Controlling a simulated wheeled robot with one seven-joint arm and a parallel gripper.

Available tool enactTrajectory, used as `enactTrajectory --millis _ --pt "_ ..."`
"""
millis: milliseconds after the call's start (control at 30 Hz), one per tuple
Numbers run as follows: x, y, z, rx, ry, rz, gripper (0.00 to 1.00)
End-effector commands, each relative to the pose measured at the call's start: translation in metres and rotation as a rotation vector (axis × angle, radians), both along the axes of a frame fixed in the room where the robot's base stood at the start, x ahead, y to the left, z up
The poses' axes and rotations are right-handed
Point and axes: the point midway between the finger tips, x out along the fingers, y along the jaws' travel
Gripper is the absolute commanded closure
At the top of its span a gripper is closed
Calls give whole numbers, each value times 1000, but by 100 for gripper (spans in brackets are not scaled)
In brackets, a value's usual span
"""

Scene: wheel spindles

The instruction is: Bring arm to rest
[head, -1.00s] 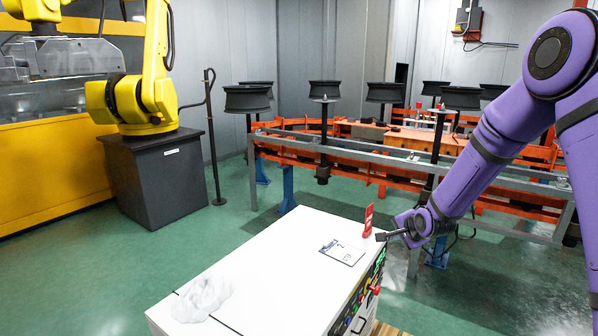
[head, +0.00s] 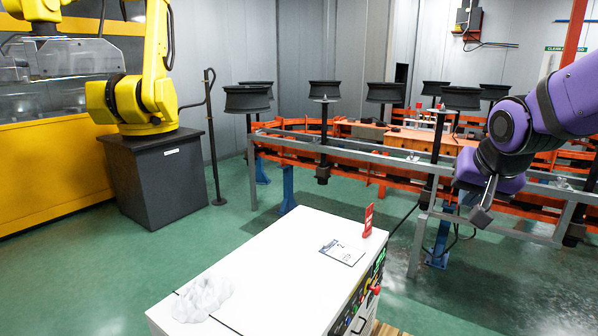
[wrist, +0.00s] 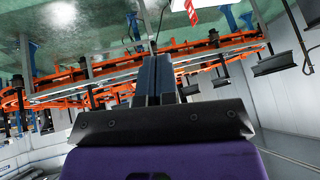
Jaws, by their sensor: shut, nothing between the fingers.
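My purple arm reaches in from the right edge of the head view. My gripper (head: 482,208) hangs in front of the conveyor rail, to the right of the white cabinet and apart from it. In the wrist view my gripper (wrist: 154,62) shows its two dark fingers pressed together with nothing between them. The wrist view looks upside down across the orange conveyor frame.
A white cabinet (head: 270,265) with a card (head: 342,252), a red sign (head: 368,220) and a crumpled white cloth (head: 202,298) stands in front. The conveyor's grey rail (head: 390,158) runs behind it, with black wheels (head: 247,99) on spindles. Green floor is free at left.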

Motion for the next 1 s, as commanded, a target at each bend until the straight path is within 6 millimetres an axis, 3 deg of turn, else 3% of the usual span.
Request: enactTrajectory --millis 200,500,700,1000 --pt "-74 1 24 -71 49 117 100" --pt "-163 2 32 -129 113 284 100" --pt "-189 3 31 -142 134 344 100" --pt "-192 3 30 -143 137 351 100"
